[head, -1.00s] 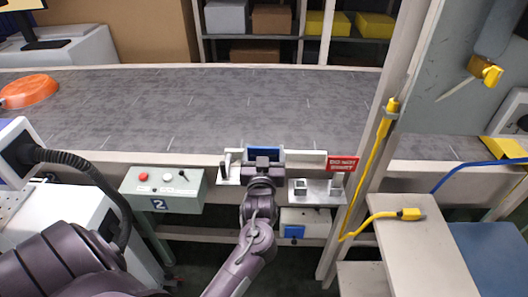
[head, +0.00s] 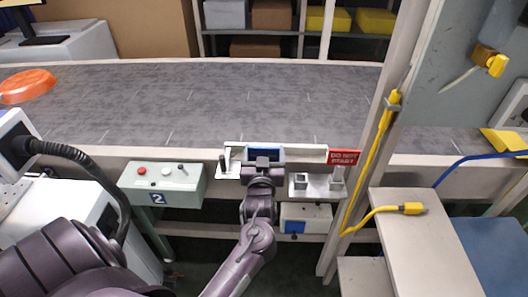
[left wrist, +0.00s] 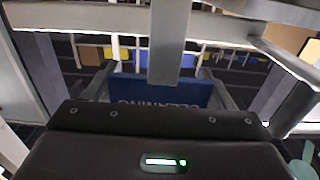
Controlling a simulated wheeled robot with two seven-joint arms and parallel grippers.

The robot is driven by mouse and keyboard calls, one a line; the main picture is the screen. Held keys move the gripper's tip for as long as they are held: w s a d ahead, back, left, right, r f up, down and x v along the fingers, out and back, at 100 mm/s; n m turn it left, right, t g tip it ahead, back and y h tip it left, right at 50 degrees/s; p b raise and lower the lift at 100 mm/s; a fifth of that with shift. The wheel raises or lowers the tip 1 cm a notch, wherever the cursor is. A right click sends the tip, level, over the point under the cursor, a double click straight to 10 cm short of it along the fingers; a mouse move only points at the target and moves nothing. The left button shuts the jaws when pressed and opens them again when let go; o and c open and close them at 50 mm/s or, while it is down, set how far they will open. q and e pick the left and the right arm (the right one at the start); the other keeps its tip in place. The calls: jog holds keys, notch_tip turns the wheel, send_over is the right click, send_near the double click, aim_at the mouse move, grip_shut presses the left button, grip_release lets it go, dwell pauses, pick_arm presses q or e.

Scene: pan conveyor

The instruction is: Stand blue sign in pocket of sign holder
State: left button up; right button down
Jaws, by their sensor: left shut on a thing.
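The blue sign (head: 264,153) is upright at the tip of my left gripper (head: 263,163), in front of the conveyor rail. In the left wrist view the blue sign (left wrist: 197,92) shows upside-down lettering, partly hidden by a grey bar. My left gripper is shut on it. A metal bracket (head: 324,191) to the right has an open square socket (head: 301,181) and a post beneath a red "DO NOT START" sign (head: 344,158). A pale bracket part (head: 229,170) shows left of the gripper. My gripper hides the area between, so I cannot tell which pocket is the holder's. My right gripper is out of view.
The grey conveyor belt (head: 200,105) runs behind, with an orange pan (head: 27,85) at far left. A control box (head: 165,187) marked 2 stands left of the gripper. A tall post (head: 385,120) and yellow cable (head: 368,165) stand to the right.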

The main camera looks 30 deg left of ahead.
pick_arm(q)
jog(key=o, duration=1.1)
jog(key=shift+c, duration=0.2)
jog(key=v, duration=0.8)
jog(key=shift+b, duration=0.35)
jog(key=shift+w+f, duration=0.1)
jog(key=shift+w, duration=0.05)
